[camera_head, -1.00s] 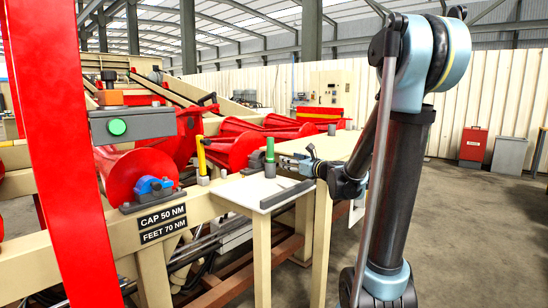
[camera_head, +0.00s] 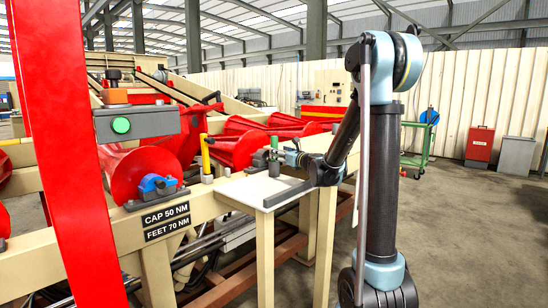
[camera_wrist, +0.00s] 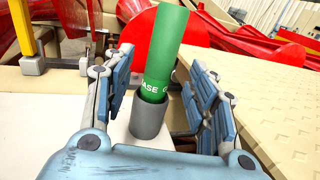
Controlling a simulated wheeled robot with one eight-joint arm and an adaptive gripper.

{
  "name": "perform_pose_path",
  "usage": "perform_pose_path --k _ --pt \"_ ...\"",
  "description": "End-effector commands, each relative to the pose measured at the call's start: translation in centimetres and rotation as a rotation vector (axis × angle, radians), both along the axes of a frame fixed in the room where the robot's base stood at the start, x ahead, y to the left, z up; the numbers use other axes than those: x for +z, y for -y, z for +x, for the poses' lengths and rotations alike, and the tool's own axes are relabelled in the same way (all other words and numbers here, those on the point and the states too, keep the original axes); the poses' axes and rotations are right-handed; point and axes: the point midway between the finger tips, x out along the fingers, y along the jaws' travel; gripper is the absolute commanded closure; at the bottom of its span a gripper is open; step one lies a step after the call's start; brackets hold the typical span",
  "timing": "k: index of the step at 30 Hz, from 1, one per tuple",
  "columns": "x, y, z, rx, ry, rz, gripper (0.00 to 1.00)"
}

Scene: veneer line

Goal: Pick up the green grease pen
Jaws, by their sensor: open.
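The green grease pen (camera_wrist: 166,48) stands in a short grey cup (camera_wrist: 150,118), with white lettering partly visible on its lower barrel. In the head view the pen (camera_head: 274,143) is small, at the back of the white-topped stand. My gripper (camera_wrist: 160,75) is open, with one blue finger on each side of the pen and cup. A gap shows between the pen and the left finger; the right finger looks close to it, and I cannot tell whether they touch. The head view shows my gripper (camera_head: 284,157) at the pen from the right.
A dark bar (camera_head: 288,194) lies along the stand's right edge on the white top (camera_head: 250,189). Red rollers (camera_head: 236,150) lie behind. A beige tread-patterned surface (camera_wrist: 265,100) is close at right.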

Motion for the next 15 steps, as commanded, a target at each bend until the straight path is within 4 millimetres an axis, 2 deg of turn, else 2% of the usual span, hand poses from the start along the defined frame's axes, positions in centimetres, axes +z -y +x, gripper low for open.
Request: perform_pose_path --k 7,15 --pt "0.0 -0.8 1.1 0.0 0.0 0.0 0.48" --pt "0.0 -2.9 4.0 0.0 -0.001 -0.001 0.48"
